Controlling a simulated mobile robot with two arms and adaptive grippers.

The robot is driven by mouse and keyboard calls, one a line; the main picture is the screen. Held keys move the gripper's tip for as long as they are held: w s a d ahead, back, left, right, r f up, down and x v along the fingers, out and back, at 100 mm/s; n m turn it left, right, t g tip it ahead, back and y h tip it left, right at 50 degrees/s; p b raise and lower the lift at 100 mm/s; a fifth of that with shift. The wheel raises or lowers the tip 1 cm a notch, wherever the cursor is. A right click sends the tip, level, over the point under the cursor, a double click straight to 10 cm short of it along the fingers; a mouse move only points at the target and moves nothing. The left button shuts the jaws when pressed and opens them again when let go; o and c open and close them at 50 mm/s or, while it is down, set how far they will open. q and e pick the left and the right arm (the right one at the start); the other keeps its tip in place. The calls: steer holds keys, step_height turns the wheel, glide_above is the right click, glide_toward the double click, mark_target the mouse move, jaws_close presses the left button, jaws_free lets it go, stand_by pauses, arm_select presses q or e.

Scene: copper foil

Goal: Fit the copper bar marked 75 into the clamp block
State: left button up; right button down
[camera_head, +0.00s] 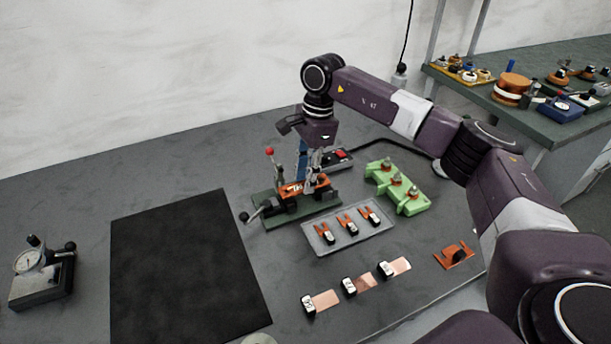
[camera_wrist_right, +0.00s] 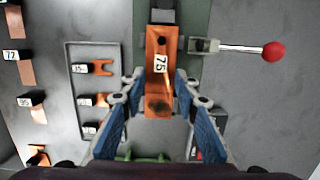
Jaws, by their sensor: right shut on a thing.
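The copper bar marked 75 (camera_wrist_right: 158,88) lies between the blue-padded fingers of my right gripper (camera_wrist_right: 158,84), its white label facing the wrist camera. My right gripper (camera_head: 312,187) is shut on this bar, directly over the clamp block (camera_head: 270,208). The clamp block has a green base, a lever with a red ball and a black knob. In the wrist view the bar's far end lies over the green base (camera_wrist_right: 194,18), next to a dark block (camera_wrist_right: 162,16). I cannot tell whether the bar is seated or just above. My left gripper is in neither view.
A grey tray (camera_head: 318,246) with forked orange pieces lies in front of the clamp. Tagged copper strips (camera_head: 326,299) lie nearer the table edge. A green rack (camera_head: 411,208) stands right of the clamp. A black mat (camera_head: 185,270) and dial gauge (camera_head: 42,280) are left.

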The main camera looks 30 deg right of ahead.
steer(key=shift+f+b, duration=0.7)
steer(key=shift+f, duration=0.4)
stand_by(2.0)
steer(key=c, duration=1.8)
jaws_free()
steer(key=shift+r, duration=0.15)
steer(key=shift+r+p, duration=0.95)
steer(key=shift+r, duration=0.45)
steer(key=shift+o, duration=0.6)
steer(key=o, duration=0.4)
steer(key=shift+o, duration=0.2)
